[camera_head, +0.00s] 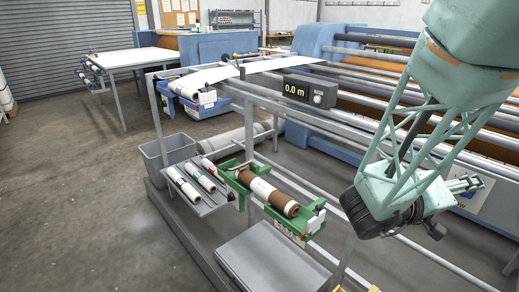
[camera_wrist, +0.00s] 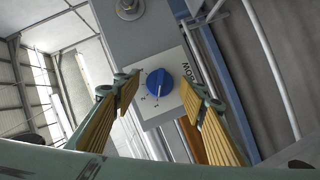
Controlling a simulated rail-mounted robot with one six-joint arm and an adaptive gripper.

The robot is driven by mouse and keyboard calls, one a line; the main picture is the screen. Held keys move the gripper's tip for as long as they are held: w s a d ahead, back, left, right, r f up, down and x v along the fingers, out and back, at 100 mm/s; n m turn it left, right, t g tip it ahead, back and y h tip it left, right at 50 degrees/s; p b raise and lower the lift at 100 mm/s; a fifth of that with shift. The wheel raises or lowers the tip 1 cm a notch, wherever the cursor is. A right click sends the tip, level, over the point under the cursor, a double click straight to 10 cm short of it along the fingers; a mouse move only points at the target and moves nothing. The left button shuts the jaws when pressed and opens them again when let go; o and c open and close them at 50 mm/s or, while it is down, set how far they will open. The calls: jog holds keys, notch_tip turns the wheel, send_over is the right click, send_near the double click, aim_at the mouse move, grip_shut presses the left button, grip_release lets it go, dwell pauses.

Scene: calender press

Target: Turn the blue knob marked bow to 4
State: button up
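The blue knob (camera_wrist: 158,82) sits on a pale plate lettered BOW (camera_wrist: 178,68) in the wrist view. Small scale marks surround the knob, too small to read for sure. A light pointer line on the knob runs toward the lower edge of the picture. My gripper (camera_wrist: 160,92) is open, with one yellow-ribbed finger on each side of the knob in the picture. The fingers appear apart from the knob. In the head view my gripper (camera_head: 463,187) is at the right, in front of part of the plate (camera_head: 473,205); the knob is hidden there.
A grey round fitting (camera_wrist: 129,8) is on the same panel above the plate. In the head view, long rails and rollers cross the machine beside my arm. A display box (camera_head: 310,90) reads 0.0 m. Open floor lies at the left.

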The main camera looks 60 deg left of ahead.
jog(key=shift+a, duration=0.1)
jog(key=c, duration=0.9)
jog(key=shift+o, duration=0.2)
